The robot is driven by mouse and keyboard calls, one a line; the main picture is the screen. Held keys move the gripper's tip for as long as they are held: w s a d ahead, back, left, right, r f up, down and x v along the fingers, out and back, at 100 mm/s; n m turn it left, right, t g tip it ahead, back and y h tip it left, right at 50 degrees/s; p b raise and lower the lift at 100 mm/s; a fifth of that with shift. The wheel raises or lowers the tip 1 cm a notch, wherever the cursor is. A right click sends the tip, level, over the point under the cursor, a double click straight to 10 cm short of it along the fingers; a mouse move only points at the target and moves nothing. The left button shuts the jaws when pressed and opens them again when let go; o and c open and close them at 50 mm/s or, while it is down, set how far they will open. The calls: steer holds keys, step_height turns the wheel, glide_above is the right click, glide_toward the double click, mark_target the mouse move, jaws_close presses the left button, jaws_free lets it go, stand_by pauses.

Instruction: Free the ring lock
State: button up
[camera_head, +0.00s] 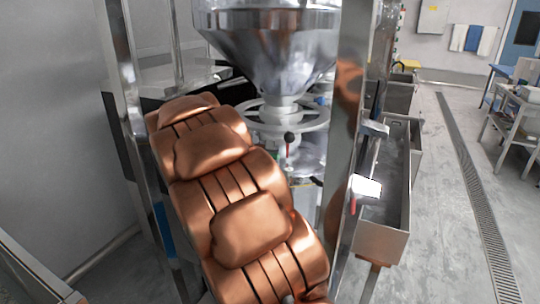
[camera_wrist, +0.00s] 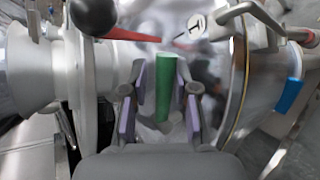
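The ring lock is not clearly told apart from the other fittings. A thin ring band (camera_wrist: 243,75) circles the steel body at the right of the wrist view. A green handle (camera_wrist: 165,85) stands in the middle of that view. My gripper (camera_wrist: 161,100) has its purple-padded fingers on both sides of the green handle, with gaps visible, so it looks open. A red lever with a black knob (camera_wrist: 93,14) crosses the top of the wrist view. The lever's knob also shows in the head view (camera_head: 289,138). My arm hides the gripper in the head view.
A steel hopper (camera_head: 270,45) hangs above a handwheel (camera_head: 310,117) inside an upright steel frame (camera_head: 348,120). A steel trough (camera_head: 385,230) stands to the right. A blue-gripped handle (camera_wrist: 289,95) is at the wrist view's right. Open floor lies at the far right.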

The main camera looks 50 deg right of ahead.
steer(key=shift+r, duration=0.1)
steer(key=v, duration=1.2)
stand_by(0.4)
steer(key=s+a+f+m+y+p, duration=0.1)
steer(key=s+a+f+y, duration=0.3)
steer(key=s+a, duration=0.5)
steer(key=s+a+f+m+y+p, duration=0.1)
steer(key=s+a+f+y, duration=0.3)
steer(key=s+a, duration=0.5)
steer(key=s+a+f+m+y+p, duration=0.1)
steer(key=s+a+f+y, duration=0.3)
steer(key=s+a, duration=0.5)
step_height(320, 180, down, 3)
steer(key=shift+s+a+r+m+g, duration=0.1)
steer(key=shift+s+a+m+g, duration=0.35)
steer(key=shift+s, duration=0.35)
steer(key=shift+d, duration=0.25)
